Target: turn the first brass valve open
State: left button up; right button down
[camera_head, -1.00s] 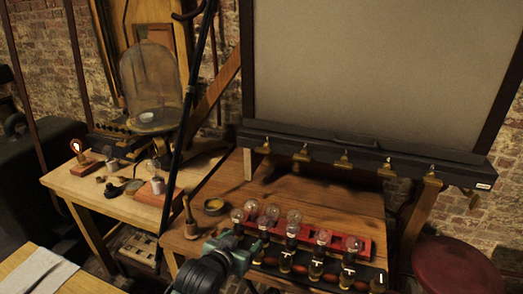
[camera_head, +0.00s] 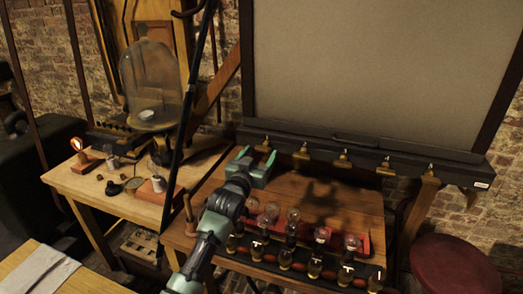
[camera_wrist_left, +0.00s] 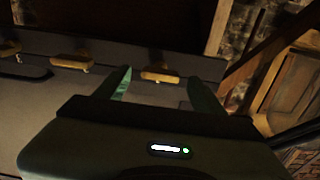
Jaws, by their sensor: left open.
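Several brass valves line the front of the dark rail under the big board. The leftmost brass valve (camera_head: 263,146) in the head view is just beyond my left gripper (camera_head: 257,156). My left gripper is open and empty, with its green fingers pointing at the rail. In the left wrist view this brass valve (camera_wrist_left: 160,77) appears between the tips of my left gripper (camera_wrist_left: 158,80), with a finger to either side. I cannot tell whether the fingers touch it. My right gripper is not in view.
The dark rail (camera_head: 400,166) spans the board's foot. Below stand a red rack (camera_head: 333,240) with glass bulbs and a row of small jars (camera_head: 315,268). A glass dome (camera_head: 150,85) stands on the left table. The wooden tabletop (camera_head: 345,205) has bare room.

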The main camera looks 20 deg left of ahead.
pick_arm(q)
jog(key=shift+w, duration=0.95)
jog(key=c, duration=1.4)
jog(key=shift+o, duration=0.2)
